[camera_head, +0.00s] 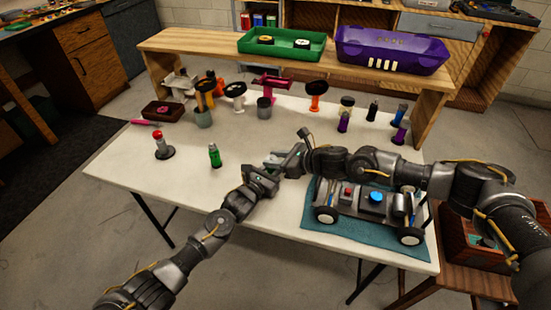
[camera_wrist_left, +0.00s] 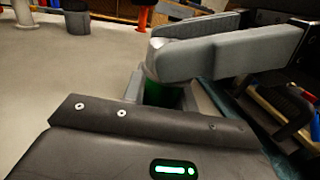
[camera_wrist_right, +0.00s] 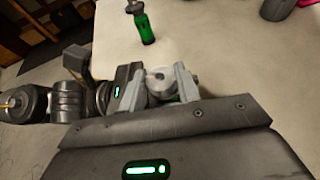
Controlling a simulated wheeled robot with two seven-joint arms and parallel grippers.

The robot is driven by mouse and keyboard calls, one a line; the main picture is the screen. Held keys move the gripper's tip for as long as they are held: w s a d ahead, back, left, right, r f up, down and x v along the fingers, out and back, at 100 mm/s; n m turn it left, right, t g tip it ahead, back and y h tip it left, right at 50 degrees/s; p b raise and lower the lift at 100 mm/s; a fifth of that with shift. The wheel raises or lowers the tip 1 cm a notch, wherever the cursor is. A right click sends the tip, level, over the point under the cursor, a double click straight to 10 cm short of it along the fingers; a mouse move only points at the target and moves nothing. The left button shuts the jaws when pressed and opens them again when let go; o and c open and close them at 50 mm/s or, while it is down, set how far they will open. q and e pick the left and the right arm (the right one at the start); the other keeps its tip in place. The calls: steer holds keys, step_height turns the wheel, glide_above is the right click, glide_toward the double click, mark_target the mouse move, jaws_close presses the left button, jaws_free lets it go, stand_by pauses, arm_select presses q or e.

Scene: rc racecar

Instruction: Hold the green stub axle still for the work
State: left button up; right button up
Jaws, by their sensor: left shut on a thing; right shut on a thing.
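The two grippers meet above the middle front of the white table. My left gripper (camera_head: 268,174) is shut on the green stub axle (camera_wrist_left: 162,96), of which only a dark green bit shows between the jaws in the left wrist view. My right gripper (camera_head: 291,161) reaches in from the right, its grey fingers crossing just above the axle in the left wrist view. It is shut on a small pale grey part (camera_wrist_right: 158,80), which shows between the jaws in the right wrist view. The jaws hide most of both parts, so I cannot tell whether they touch.
The racecar chassis (camera_head: 372,203) sits on a teal mat (camera_head: 318,232) at right. Several coloured parts line the table's back, below a shelf with a green tray (camera_head: 282,57) and a purple bin (camera_head: 392,52).

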steer(key=m+t+h, duration=0.2)
steer(key=m+t, duration=0.1)
steer(key=m+t+h, duration=0.1)
steer(key=m+h, duration=0.1)
steer(key=shift+s+a+t, duration=0.3)
steer(key=m+t+h, duration=0.2)
steer(key=m+h, duration=0.2)
steer(key=h, duration=0.1)
steer(key=shift+a+r+m, duration=0.1)
steer(key=shift+a+m, duration=0.05)
steer(key=shift+m, duration=0.25)
steer(key=o, duration=1)
steer(key=shift+v, duration=3.75)
